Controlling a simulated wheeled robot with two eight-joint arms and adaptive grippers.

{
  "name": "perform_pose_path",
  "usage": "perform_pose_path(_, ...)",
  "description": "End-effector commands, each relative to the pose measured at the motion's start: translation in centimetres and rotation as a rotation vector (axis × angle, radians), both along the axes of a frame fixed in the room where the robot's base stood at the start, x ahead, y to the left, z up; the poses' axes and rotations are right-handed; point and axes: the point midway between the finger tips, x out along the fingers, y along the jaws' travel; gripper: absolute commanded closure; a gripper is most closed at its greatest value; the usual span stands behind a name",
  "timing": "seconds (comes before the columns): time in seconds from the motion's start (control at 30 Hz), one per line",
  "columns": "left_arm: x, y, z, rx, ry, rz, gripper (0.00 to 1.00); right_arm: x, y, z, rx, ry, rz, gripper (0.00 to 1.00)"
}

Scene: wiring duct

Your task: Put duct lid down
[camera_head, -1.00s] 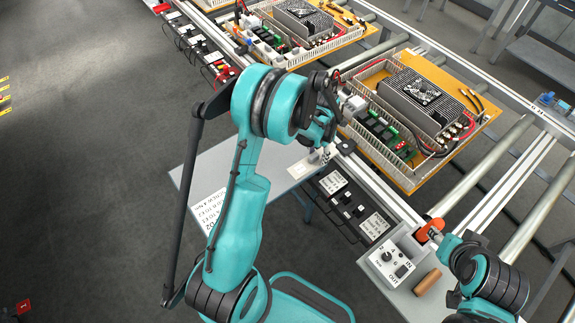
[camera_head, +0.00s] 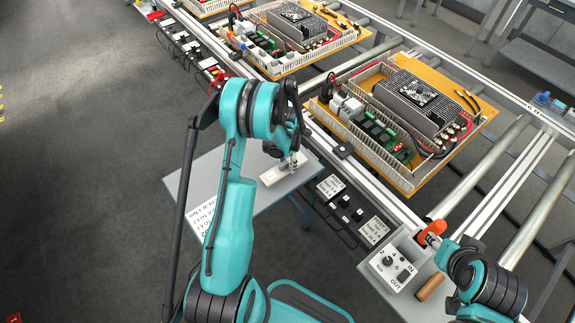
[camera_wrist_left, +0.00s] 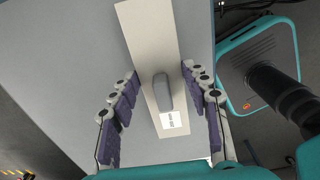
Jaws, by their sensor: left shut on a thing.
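The duct lid (camera_head: 270,178) is a pale, flat strip with a grey handle (camera_wrist_left: 162,92). In the head view it is over the grey side table (camera_head: 245,208), low at its right part; I cannot tell whether it touches the top. In the left wrist view the lid (camera_wrist_left: 148,35) runs lengthwise between the fingers, with a white label at its near end. My left gripper (camera_head: 290,160) is above the lid, shut on it at the handle; it also shows in the left wrist view (camera_wrist_left: 162,105). My right gripper (camera_head: 438,240) is beside an orange object (camera_head: 430,230); its fingers are unclear.
Wiring boards with ducts and a black device (camera_head: 418,95) stand on the roller conveyor to the right. A control box (camera_head: 393,266) and a brown cylinder (camera_head: 430,285) are at lower right. The side table's left part is mostly bare apart from printed text.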

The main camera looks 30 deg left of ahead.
Motion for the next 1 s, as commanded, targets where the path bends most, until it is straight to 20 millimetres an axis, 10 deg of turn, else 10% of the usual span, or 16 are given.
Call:
perform_pose_path(0.73,0.0,0.0,-2.4,0.0,0.0,0.0,0.77,0.0,0.0,-1.7,0.0,0.0,0.0,0.6)
perform_pose_path(0.8,0.0,0.0,-2.3,0.0,0.0,0.0,0.37,0.0,0.0,-1.6,0.0,0.0,0.0,0.6)
perform_pose_path(1.0,0.0,0.0,-2.2,0.0,0.0,0.0,0.32,0.0,0.0,-1.5,0.0,0.0,0.0,0.6)
